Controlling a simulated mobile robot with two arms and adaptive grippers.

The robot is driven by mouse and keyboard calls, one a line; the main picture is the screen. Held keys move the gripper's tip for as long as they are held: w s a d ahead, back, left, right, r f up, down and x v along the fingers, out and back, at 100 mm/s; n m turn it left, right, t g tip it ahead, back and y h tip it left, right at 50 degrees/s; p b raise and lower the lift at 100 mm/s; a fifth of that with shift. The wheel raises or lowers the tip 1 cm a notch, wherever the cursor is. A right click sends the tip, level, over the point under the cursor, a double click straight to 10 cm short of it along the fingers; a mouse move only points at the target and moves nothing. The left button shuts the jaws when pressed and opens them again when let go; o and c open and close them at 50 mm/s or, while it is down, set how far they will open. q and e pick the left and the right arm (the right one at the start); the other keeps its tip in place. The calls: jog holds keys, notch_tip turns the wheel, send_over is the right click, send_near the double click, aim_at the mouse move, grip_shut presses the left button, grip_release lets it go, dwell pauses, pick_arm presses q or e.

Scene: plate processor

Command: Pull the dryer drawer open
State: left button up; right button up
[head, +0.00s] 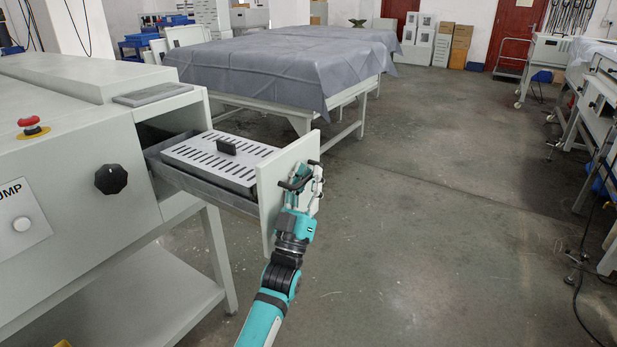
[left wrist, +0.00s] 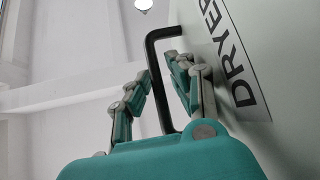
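The dryer drawer (head: 262,199) is pulled well out of the white machine, showing a slotted grey lid (head: 188,153) with a small dark grip on top. Its black handle (head: 297,183) is on the drawer's front panel and also shows in the left wrist view (left wrist: 155,75), beside the "DRYER" label (left wrist: 232,50). My left gripper (head: 304,184) is at this front panel, its fingers closed in on either side of the handle bar in the left wrist view (left wrist: 158,68). Exact finger contact is hard to see. My right gripper is not in view.
The machine carries a black knob (head: 111,179) and a red stop button (head: 30,124). A cloth-covered table (head: 275,65) stands behind the drawer. The floor (head: 430,220) to the right is clear, with more tables at the far right.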

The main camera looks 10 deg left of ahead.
pick_arm(q)
jog(key=shift+s+y, duration=0.1)
jog(key=shift+y, duration=0.2)
jog(key=v, duration=1.2)
jog(key=shift+a+f, duration=0.1)
